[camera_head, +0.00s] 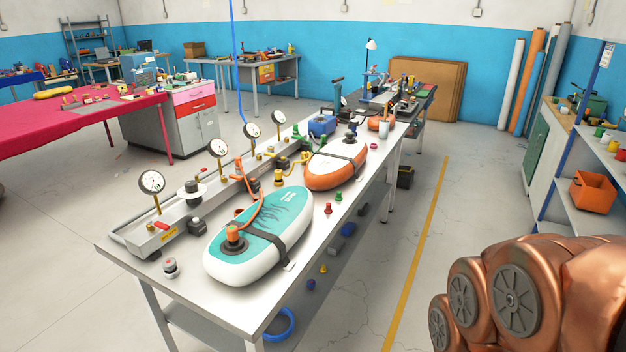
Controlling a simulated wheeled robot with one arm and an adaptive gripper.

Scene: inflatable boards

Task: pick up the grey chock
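I cannot surely tell which thing is the grey chock. Small dark grey block-like pieces lie on the lower shelf of the long metal workbench (178,292), one nearer (336,243) and one farther back (363,210). A blue piece (348,229) lies between them. Dark blocks also sit on the bench top, one by the gauge rail (197,226) and one farther along (283,163). Copper-coloured links of my arm fill the lower right corner, apart from the bench. My gripper is out of view, so what it holds is hidden.
A teal and white inflatable board (270,230) and an orange and white one (335,166) lie on the bench. Several gauges (152,182) stand along its left rail. Clear floor with a yellow line (415,255) separates the bench from the right shelving, which holds an orange bin (592,193).

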